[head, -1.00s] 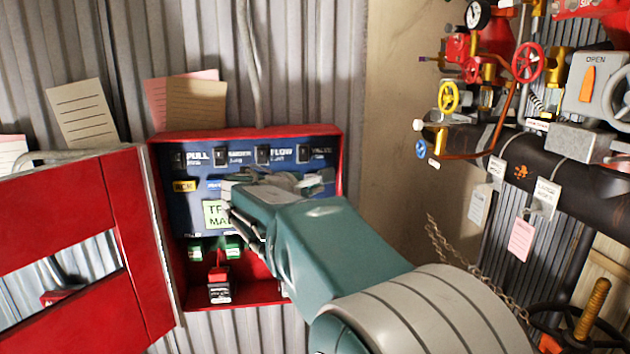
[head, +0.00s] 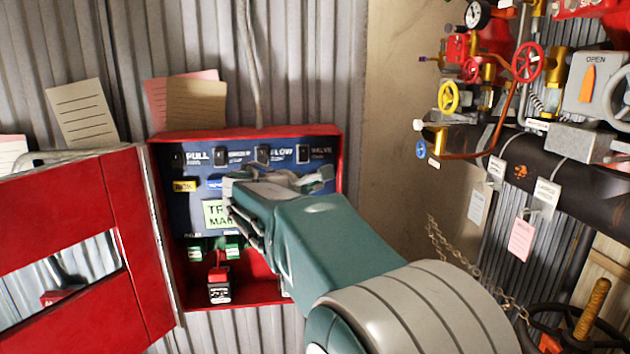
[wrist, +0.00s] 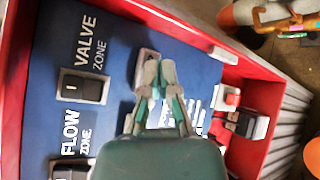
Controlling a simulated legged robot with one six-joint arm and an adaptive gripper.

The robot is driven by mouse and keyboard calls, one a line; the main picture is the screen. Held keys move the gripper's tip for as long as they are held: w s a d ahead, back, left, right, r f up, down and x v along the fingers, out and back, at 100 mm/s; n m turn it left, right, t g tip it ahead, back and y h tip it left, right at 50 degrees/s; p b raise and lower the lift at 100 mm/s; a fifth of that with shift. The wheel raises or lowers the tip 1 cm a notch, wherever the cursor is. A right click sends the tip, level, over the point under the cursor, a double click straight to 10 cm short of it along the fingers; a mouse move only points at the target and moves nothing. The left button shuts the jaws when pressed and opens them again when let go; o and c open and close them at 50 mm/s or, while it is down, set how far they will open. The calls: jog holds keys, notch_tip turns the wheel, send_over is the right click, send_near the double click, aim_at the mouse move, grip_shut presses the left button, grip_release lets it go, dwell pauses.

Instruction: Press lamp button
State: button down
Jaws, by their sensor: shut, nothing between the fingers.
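A blue control panel (head: 178,215) sits inside an open red wall box (head: 247,133). In the wrist view the panel (wrist: 115,25) fills the left and middle. My gripper (head: 325,174) is shut and empty, at the panel's right side below the VALVE switch (head: 302,153). In the wrist view its fingertips (wrist: 160,73) overlap a small grey-framed button (wrist: 148,55). The fingers hide part of this button, and I cannot tell whether they touch it. No readable label marks it as the lamp button. My arm covers the panel's lower right.
The FLOW switch (head: 262,154) is left of VALVE. A green-and-white sign (head: 216,214) is partly hidden by my gripper. A red-and-black device (head: 219,285) sits in the box bottom. The red door (head: 140,250) hangs open left. Pipes and valves (head: 530,62) stand right.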

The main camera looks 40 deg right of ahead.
jog(key=shift+w+d, duration=0.2)
jog(key=shift+w, duration=0.25)
dwell(0.6)
jog(key=shift+s, duration=0.1)
jog(key=shift+s+a, duration=0.45)
jog(key=shift+s, duration=0.3)
jog(key=s, duration=0.1)
jog(key=s+a, duration=0.1)
jog(key=s, duration=0.1)
jog(key=s+a, duration=0.1)
jog(key=shift+s, duration=0.25)
dwell(0.9)
jog(key=s+a+f+m+y, duration=1)
jog(key=s+a+f+y, duration=0.4)
jog(key=s+a+f, duration=0.4)
jog(key=s+a, duration=0.2)
jog(key=a, duration=0.1)
jog(key=shift+a, duration=0.2)
